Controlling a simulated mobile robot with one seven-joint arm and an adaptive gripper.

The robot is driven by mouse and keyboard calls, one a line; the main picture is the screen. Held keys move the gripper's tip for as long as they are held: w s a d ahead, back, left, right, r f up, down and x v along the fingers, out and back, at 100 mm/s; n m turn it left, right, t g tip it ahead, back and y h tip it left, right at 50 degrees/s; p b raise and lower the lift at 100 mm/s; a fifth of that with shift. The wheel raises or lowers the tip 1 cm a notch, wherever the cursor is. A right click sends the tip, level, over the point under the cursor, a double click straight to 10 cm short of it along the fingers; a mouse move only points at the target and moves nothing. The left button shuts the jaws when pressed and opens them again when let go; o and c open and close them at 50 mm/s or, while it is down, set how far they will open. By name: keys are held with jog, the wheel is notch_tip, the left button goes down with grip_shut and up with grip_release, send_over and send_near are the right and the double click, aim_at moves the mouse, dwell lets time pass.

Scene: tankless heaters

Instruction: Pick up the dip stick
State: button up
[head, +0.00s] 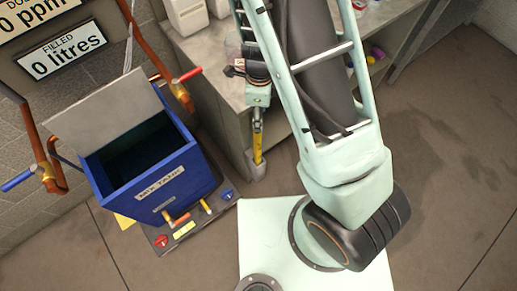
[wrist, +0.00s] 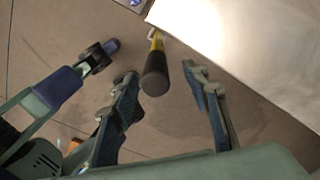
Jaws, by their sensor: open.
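The dip stick (head: 257,134) is a thin yellow rod standing upright in a small grey holder (head: 257,165) beside the bench. In the wrist view its black handle (wrist: 155,76) points up toward the camera, with a bit of yellow below it. My gripper (wrist: 160,74) is open, with one finger on each side of the handle in the picture. A gap shows on both sides, wider at the right. In the head view my gripper (head: 258,103) is above the stick, and the handle is hidden there. I cannot tell how far the fingertips reach down along it.
The bench (head: 222,90) stands close beside the stick; its pale top (wrist: 235,40) fills the wrist view's upper right. The blue mix tank (head: 150,185) with a raised lid and valves stands left. Open floor (head: 440,190) lies to the right.

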aim_at(257, 136)
jog(key=shift+s+a+f+b, duration=0.1)
jog(key=shift+a+f+b, duration=0.1)
jog(key=shift+f, duration=1.35)
jog(key=shift+s+a+f+b, duration=0.1)
jog(key=shift+f+b, duration=0.1)
jog(key=shift+f, duration=1.35)
jog(key=shift+c, duration=0.2)
grip_shut()
jog(key=shift+w+r, duration=0.1)
